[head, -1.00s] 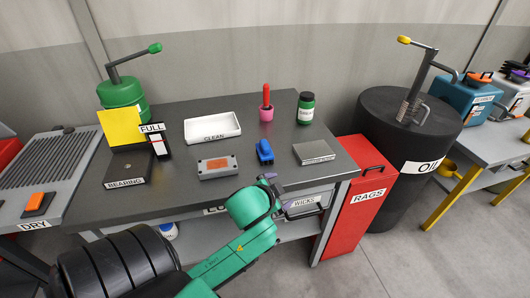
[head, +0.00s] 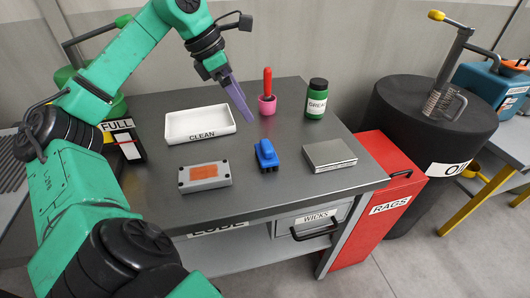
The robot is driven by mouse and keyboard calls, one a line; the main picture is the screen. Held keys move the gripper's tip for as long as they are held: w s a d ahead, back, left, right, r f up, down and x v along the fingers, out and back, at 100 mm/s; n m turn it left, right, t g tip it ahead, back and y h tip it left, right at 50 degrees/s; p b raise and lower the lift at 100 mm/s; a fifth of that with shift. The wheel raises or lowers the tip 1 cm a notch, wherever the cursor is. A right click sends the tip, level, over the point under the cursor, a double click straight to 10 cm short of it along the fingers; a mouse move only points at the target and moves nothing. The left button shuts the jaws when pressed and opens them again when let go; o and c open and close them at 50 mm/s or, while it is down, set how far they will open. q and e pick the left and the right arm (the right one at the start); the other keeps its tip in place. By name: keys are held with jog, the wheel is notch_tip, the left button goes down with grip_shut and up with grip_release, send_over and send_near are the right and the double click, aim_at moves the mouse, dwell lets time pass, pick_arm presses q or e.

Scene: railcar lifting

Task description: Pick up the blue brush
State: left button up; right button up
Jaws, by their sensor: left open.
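The blue brush (head: 266,155) lies on the dark grey table (head: 300,190), between the grey box with an orange label and the flat metal block. My left gripper (head: 240,103) is above the table, up and to the left of the brush, with its purple fingers pointing down toward the right. It is open, holds nothing and is apart from the brush. The two fingers overlap in this view. My right gripper is not in view.
A white CLEAN tray (head: 168,126), a pink pot with a red handle (head: 267,103) and a green GREASE jar (head: 316,100) stand behind the brush. The grey box (head: 205,177) is left of it, the metal block (head: 330,156) right. Bare tabletop lies in front.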

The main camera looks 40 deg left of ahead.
pick_arm(q)
jog(key=b, duration=0.2)
send_near(265, 145)
notch_tip(265, 145, down, 2)
jog(key=x, duration=0.7)
jog(key=shift+w+d, duration=0.25)
jog(key=shift+w, duration=0.25)
jog(key=shift+c, duration=0.3)
jog(key=c, duration=1.3)
notch_tip(265, 145, up, 20)
jog(key=p, duration=0.8)
jog(key=shift+p, duration=0.3)
jog(key=shift+c, duration=0.2)
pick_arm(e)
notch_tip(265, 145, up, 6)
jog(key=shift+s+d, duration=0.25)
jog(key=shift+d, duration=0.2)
